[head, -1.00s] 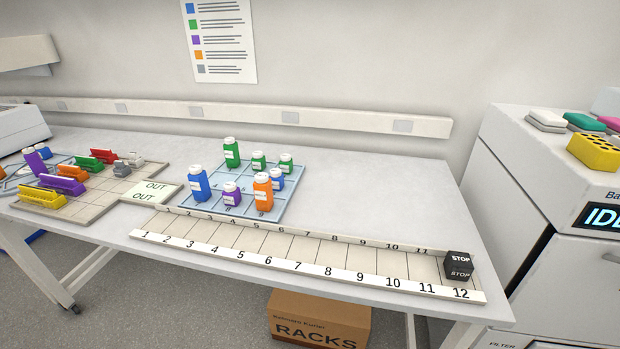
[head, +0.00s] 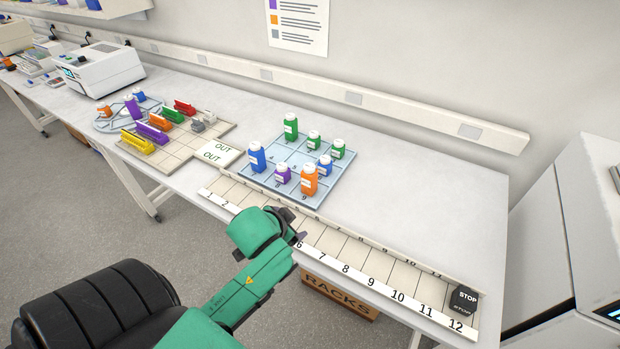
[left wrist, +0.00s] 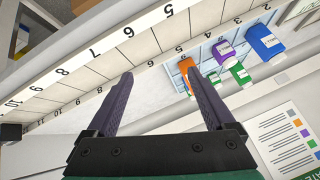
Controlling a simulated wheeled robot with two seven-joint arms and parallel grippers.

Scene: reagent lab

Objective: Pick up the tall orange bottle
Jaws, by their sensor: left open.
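The tall orange bottle (head: 309,181) with a white cap stands upright on the front right of the blue gridded mat (head: 345,178). It also shows in the left wrist view (left wrist: 186,66), partly hidden by a finger. My left gripper (head: 301,238) is over the numbered strip, in front of the bottle and apart from it. In the left wrist view its two dark fingers (left wrist: 160,88) are spread with nothing between them. My right gripper is not in view.
A tall blue bottle (head: 257,157), a short purple bottle (head: 282,175) and a short blue bottle (head: 324,167) stand close to the orange one. Green bottles (head: 291,127) stand behind. A black STOP block (head: 464,300) sits at the strip's right end. The table's right side is clear.

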